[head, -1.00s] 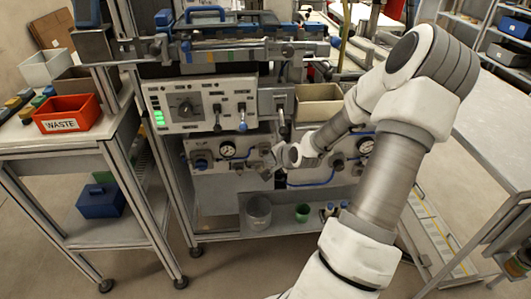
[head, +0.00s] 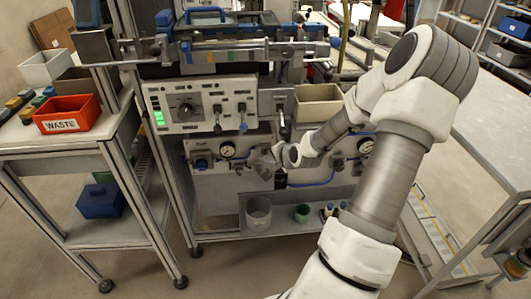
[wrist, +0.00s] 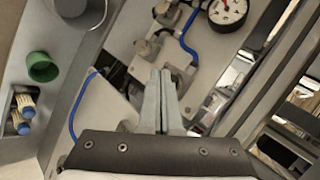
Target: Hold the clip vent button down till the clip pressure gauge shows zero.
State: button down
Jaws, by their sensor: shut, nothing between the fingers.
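A round white-faced pressure gauge (head: 227,149) sits on the lower panel, left of my gripper. It also shows at the top of the wrist view (wrist: 228,10), but its reading is too small to tell. My gripper (head: 261,160) is in front of this panel, to the right of the gauge. In the wrist view its two fingers (wrist: 163,78) are together and empty, pointing at the panel. A dark round part (wrist: 178,80) shows just behind the fingertips and is partly hidden by them. I cannot tell whether it is the vent button or whether the fingers touch it.
A second gauge (head: 366,146) is at the panel's right, near my arm. Metal fittings (wrist: 147,47) and a blue hose (wrist: 187,42) are close to the fingers. A grey cylinder (head: 258,213) and a green cup (head: 302,213) stand on the shelf below.

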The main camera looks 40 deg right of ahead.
jog(key=shift+w+d, duration=0.2)
jog(key=shift+w, duration=0.1)
jog(key=shift+w+d+p, duration=0.2)
jog(key=shift+w+p, duration=0.1)
dwell(0.7)
dwell(0.4)
jog(key=shift+s+a+p, duration=0.35)
jog(key=shift+s+a, duration=0.1)
jog(key=shift+s, duration=0.2)
jog(key=s+a, duration=0.1)
jog(key=s+p, duration=0.1)
jog(key=s, duration=0.1)
jog(key=s+a, duration=0.1)
jog(key=shift+s+a, duration=0.15)
jog(key=shift+a, duration=0.15)
dwell(0.5)
